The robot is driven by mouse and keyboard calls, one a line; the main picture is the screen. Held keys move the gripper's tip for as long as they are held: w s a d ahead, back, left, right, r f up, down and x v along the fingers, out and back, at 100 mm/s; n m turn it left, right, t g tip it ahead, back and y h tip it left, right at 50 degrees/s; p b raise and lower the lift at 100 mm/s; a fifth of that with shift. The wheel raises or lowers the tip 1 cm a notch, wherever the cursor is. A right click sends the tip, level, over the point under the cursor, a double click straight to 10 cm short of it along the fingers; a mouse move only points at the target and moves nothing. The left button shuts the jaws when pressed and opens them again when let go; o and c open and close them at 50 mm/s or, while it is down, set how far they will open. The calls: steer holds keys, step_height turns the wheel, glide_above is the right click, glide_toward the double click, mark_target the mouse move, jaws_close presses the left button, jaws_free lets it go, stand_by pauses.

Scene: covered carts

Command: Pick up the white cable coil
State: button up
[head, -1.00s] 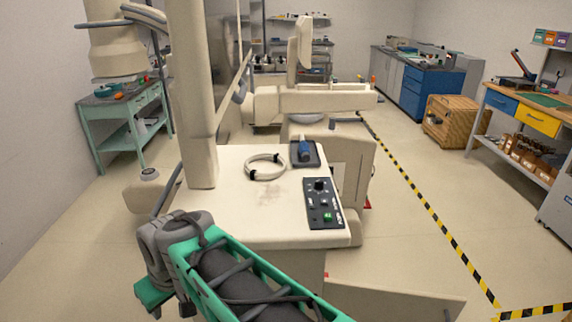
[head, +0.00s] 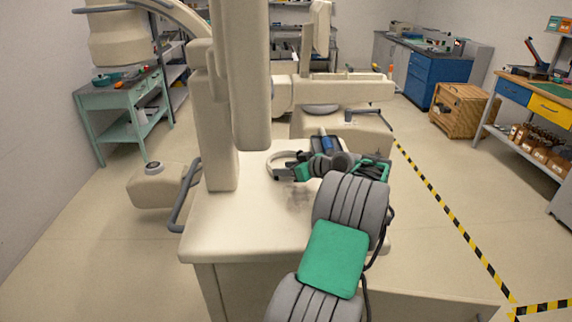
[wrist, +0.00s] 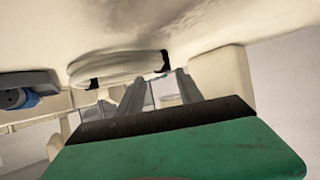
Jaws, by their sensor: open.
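The white cable coil (head: 272,166) lies on the cream cart top, with its right part hidden behind my gripper in the head view. It also shows in the wrist view (wrist: 115,68), a flat white ring with black ties. My gripper (head: 300,171) is at the coil's right side, low over the cart top. In the wrist view its two grey fingers (wrist: 160,82) are spread apart, pointing at the coil's edge near one black tie. Nothing is held between them. I cannot tell whether the fingertips touch the coil.
A blue-handled tool (head: 327,143) sits in a dark tray (wrist: 30,82) close to the coil. A cream column (head: 215,125) rises at the cart's left. The control panel is hidden behind my arm. The cart top's front left (head: 225,225) is clear.

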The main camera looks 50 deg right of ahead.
steer(key=x, duration=0.4)
steer(key=shift+s+a+f+p, duration=0.1)
steer(key=shift+p, duration=0.2)
steer(key=shift+s, duration=0.1)
steer(key=shift+a, duration=0.1)
jaws_close()
